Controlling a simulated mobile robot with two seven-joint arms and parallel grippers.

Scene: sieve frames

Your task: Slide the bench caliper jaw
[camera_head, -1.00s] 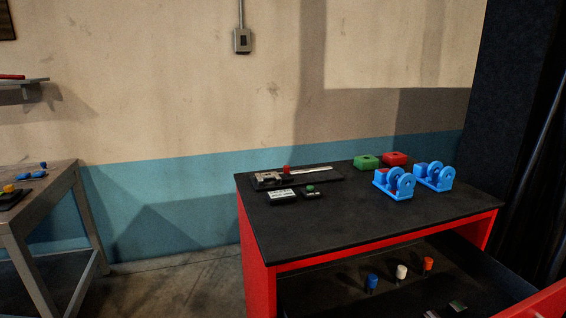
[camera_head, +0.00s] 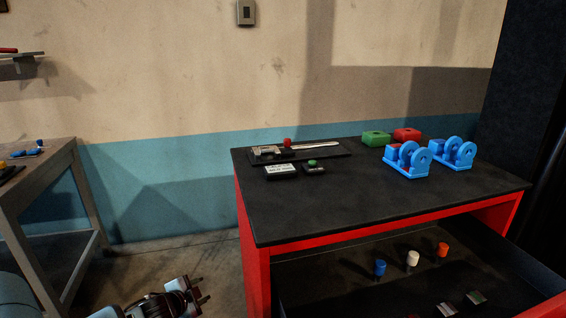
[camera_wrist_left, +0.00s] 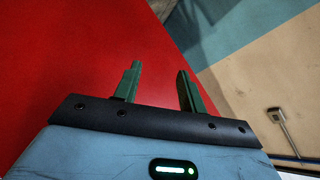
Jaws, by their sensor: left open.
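The bench caliper (camera_head: 300,151) lies on a dark base plate at the back left of the black bench top. It has a silver beam pointing right and a jaw with a red knob (camera_head: 288,143) near the left part of the beam. My left gripper (camera_head: 199,292) is low at the bottom left in the head view, in front of and below the bench top, away from the caliper. In the left wrist view its two green fingers (camera_wrist_left: 158,85) are apart with nothing between them, facing the bench's red side. My right gripper is not in view.
A white display box (camera_head: 281,172) and a green-button box (camera_head: 314,167) sit just before the caliper. Blue roller stands (camera_head: 408,160) and green (camera_head: 376,138) and red (camera_head: 407,135) blocks stand right. An open drawer (camera_head: 345,293) holds coloured knobs. A grey table (camera_head: 62,160) is left.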

